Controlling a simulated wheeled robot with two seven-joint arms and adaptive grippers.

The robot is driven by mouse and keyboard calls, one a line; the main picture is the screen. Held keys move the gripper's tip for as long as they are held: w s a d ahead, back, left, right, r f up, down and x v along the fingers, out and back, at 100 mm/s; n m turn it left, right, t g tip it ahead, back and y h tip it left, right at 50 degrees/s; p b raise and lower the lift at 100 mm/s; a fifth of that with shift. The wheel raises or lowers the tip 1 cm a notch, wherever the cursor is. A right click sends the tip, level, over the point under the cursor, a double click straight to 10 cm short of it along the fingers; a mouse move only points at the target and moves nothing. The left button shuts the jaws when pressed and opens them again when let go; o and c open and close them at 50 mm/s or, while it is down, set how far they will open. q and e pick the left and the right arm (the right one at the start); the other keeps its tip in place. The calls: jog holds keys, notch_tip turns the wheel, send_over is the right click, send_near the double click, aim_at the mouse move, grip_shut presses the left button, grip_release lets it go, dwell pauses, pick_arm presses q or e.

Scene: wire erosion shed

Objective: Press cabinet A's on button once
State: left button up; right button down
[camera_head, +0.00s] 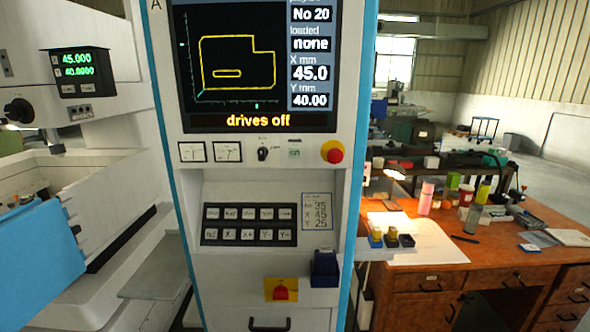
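Cabinet A (185,285), a white control cabinet with light blue edges and a letter A at its top left, fills the middle of the head view. Its screen (240,70) shows a yellow outline and the words "drives off". On the panel below is a small pale green button (294,153), which looks like the on button; its marking is too small to read surely. To its right is a red mushroom button (332,152) on yellow. To its left are a black rotary switch (263,154) and two white square plates (210,152). Neither gripper is in view.
A black keypad (249,225) and a label (317,211) sit lower on the cabinet, above a dark blue holder (324,268). A white machine with a readout (77,72) and blue panel (40,265) stands left. A cluttered wooden desk (420,282) stands right.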

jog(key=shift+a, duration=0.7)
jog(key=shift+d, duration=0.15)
